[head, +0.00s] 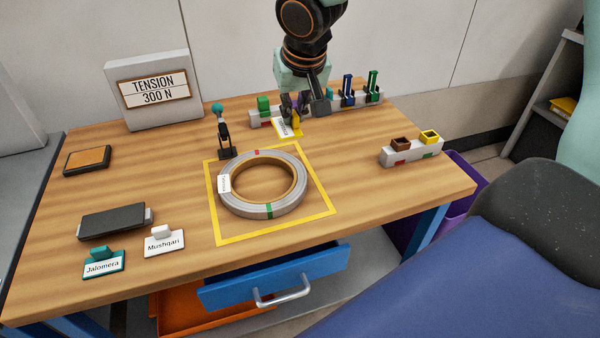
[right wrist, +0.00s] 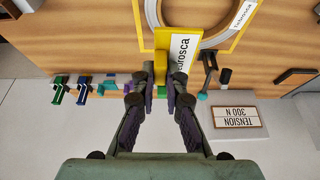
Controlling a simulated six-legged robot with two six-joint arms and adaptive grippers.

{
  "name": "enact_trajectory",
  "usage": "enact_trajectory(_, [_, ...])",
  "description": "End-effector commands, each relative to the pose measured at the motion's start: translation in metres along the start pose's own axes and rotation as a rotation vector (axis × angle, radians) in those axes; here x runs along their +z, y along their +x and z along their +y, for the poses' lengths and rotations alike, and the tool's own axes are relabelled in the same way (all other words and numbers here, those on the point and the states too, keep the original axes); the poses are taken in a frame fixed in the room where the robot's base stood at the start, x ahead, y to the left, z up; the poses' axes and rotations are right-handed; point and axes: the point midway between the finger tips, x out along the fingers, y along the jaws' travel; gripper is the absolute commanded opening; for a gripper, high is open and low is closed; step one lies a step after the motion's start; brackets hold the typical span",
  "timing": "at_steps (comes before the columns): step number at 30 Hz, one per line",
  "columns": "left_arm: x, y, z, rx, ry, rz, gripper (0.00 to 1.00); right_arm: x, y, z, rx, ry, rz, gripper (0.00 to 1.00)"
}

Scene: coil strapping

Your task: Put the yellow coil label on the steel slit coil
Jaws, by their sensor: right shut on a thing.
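The steel slit coil (head: 287,202) lies flat on the table inside a yellow square outline. It has a white tag on its left side, a red mark at the back and a green mark at the front. My right gripper (head: 294,104) is shut on the yellow coil label (head: 284,129), behind the coil and apart from it. My left gripper is in neither view.
A rack with green and blue holders (head: 346,101) stands behind my right gripper. A small black stand (head: 226,142) is at the coil's back left. A "TENSION 300 N" sign (head: 152,88) stands back left. A two-block holder (head: 412,152) is at right. A blue drawer (head: 274,277) hangs open in front.

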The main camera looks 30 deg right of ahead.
Motion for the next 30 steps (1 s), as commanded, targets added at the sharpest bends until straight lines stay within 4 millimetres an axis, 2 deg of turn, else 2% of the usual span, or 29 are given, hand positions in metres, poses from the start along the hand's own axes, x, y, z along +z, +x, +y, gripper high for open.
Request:
enact_trajectory(3, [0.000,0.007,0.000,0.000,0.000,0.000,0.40,0.003,0.016,0.016,0.012,0.037,-0.004,0.00])
enact_trajectory(9, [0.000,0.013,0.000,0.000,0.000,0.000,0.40,0.004,0.030,0.030,0.029,0.070,-0.002,0.00])
enact_trajectory(15, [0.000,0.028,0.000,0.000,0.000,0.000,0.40,0.017,0.060,0.033,0.033,0.071,-0.005,0.00])
enact_trajectory(22, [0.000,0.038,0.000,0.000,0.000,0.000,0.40,0.025,0.080,0.033,0.032,0.073,-0.004,0.00])
enact_trajectory(30, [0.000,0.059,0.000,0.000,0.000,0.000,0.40,0.041,0.117,0.033,0.032,0.073,-0.004,0.00])
